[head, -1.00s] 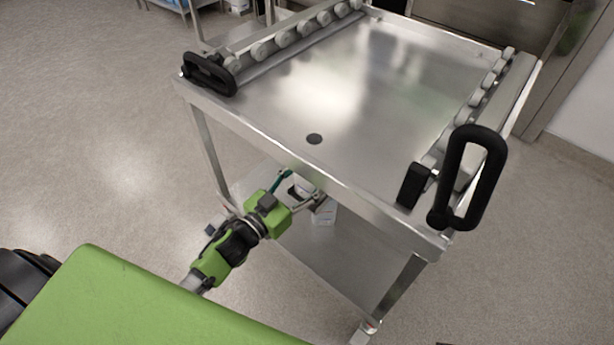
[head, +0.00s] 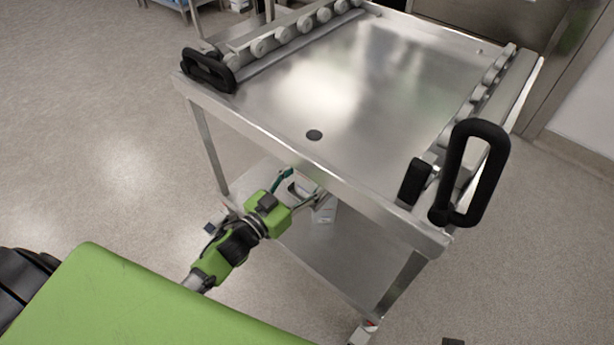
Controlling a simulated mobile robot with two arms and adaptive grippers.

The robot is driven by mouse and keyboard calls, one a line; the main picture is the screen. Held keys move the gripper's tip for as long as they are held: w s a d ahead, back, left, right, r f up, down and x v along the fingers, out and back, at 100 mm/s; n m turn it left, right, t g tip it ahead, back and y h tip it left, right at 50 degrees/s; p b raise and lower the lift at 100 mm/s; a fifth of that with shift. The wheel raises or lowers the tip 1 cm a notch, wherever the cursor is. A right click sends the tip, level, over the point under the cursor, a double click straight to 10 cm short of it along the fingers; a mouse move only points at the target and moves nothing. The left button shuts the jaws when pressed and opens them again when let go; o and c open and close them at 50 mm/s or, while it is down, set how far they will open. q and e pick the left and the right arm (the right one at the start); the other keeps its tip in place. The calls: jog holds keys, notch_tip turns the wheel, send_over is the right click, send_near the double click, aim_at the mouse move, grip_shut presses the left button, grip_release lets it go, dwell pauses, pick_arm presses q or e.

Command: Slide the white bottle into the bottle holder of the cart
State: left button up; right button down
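A steel cart (head: 345,165) stands in front of me in the head view. My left gripper (head: 300,192) reaches under the front edge of its top. Its fingers look spread apart, but the edge partly hides them and I cannot tell whether they hold anything. A small white labelled object (head: 326,211), possibly the white bottle, shows just beyond the fingertips, above or on the lower shelf. I cannot tell whether it touches the gripper. I cannot make out the bottle holder. My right gripper is not in view.
Black loop handles stand at the cart's left (head: 209,71) and right (head: 470,172) front corners. Roller rails (head: 290,38) line both sides. The lower shelf (head: 325,255) looks mostly bare. Open floor (head: 90,130) lies left of the cart.

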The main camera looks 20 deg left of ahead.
pick_arm(q)
jog(key=o, duration=1.2)
jog(key=shift+o, duration=0.2)
jog(key=v, duration=1.2)
